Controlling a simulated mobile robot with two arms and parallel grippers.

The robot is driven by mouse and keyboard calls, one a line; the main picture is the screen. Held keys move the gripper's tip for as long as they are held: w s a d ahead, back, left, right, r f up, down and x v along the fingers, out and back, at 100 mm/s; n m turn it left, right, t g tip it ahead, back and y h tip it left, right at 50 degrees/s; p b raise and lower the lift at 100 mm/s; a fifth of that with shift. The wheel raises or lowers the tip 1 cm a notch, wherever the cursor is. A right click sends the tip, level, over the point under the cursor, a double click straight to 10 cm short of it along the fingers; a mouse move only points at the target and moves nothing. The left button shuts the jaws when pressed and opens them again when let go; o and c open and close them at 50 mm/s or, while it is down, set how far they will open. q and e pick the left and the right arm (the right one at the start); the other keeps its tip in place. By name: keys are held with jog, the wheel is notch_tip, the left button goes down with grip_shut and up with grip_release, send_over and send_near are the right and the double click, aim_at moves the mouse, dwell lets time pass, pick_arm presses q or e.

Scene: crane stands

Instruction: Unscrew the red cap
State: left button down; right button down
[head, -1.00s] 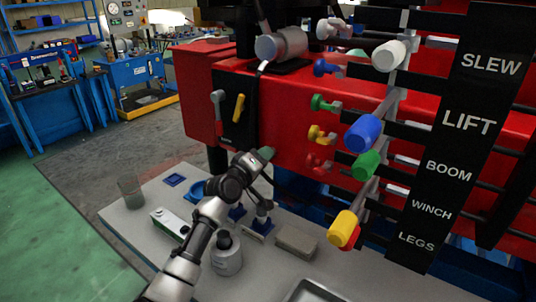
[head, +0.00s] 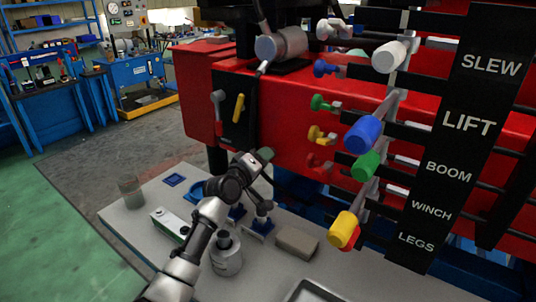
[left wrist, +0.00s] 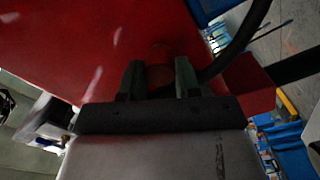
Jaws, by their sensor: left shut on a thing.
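My left gripper (head: 265,155) reaches up to the red housing of the crane (head: 292,120), low on its front. In the left wrist view its two greenish fingers (left wrist: 160,76) stand on either side of a round, dark red cap (left wrist: 159,75), shut on it. The cap lies against the red surface and looks almost the same colour. In the head view the cap is hidden behind the fingers. My right gripper is in neither view.
Coloured levers (head: 363,133) and a black label panel (head: 465,125) stand at the right. A black hose (left wrist: 240,45) passes near the fingers.

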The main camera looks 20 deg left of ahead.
pick_arm(q)
jog(key=shift+d+f, duration=0.1)
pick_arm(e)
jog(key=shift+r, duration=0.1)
pick_arm(q)
jog(key=n+p, duration=0.3)
jog(key=n, duration=0.2)
jog(key=shift+s+f, duration=0.1)
jog(key=shift+f, duration=0.05)
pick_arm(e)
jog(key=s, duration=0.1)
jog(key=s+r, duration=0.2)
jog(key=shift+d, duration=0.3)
pick_arm(q)
jog(key=n+p, duration=0.3)
jog(key=n, duration=0.2)
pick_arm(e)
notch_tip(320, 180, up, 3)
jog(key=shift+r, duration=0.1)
